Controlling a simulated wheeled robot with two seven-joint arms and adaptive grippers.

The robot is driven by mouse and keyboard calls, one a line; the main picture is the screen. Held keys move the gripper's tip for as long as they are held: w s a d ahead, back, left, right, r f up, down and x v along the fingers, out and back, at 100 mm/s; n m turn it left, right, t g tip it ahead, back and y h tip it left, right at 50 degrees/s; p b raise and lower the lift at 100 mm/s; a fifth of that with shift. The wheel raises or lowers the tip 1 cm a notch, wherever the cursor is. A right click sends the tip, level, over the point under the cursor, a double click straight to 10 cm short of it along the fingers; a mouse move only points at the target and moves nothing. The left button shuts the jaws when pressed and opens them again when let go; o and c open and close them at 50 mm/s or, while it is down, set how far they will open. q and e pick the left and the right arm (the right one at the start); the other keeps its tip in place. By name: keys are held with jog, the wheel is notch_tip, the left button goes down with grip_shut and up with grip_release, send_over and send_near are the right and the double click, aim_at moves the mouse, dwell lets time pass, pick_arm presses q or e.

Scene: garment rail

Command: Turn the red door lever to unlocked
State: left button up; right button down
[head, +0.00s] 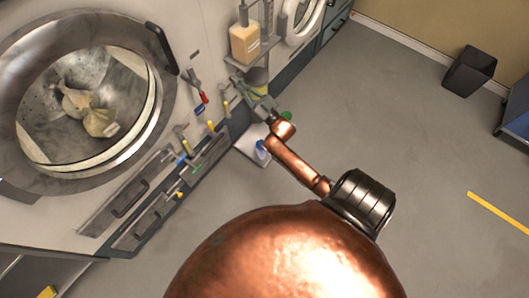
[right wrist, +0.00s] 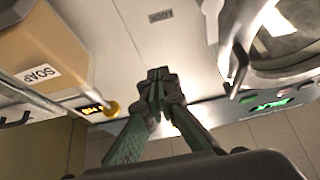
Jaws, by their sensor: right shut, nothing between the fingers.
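The red door lever (head: 203,97) is a small lever with a red end on the white machine front, right of the round door, in the head view. I cannot make out which way it is set. My right gripper (head: 261,104) is at the end of the copper arm, to the right of the lever and apart from it. In the right wrist view its fingers (right wrist: 160,88) meet at the tips, shut and empty, in front of the white panel. I cannot clearly pick out the red lever in the right wrist view. My left gripper is not in view.
The round door (head: 160,100) has a dark handle (head: 162,48); bags lie behind it. Several yellow-tipped levers (head: 186,146) line the panel below. A soap container (head: 245,43) stands on a shelf; its box (right wrist: 35,55) shows left of my fingers. Open floor lies right; a bin (head: 470,72) stands at the wall.

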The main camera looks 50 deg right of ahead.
pick_arm(q)
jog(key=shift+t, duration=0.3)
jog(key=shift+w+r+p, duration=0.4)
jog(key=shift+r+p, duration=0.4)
jog(key=shift+p, duration=0.05)
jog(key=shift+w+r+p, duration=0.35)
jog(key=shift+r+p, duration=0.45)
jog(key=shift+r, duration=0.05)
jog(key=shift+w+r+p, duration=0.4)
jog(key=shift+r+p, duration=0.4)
jog(key=shift+p, duration=0.05)
pick_arm(e)
jog(key=s+f+g+h, duration=0.1)
jog(key=s+f+g, duration=0.3)
jog(key=f, duration=0.9)
jog(key=s+a+f+g+h, duration=0.1)
jog(key=s+f+g, duration=0.3)
jog(key=f, duration=1)
jog(key=s+f+m+g, duration=0.1)
jog(key=s+f+g, duration=0.2)
jog(key=f, duration=1.1)
jog(key=shift+s+a+g+h, duration=0.35)
jog(key=shift+s+g+h, duration=0.05)
jog(key=shift+s, duration=1.45)
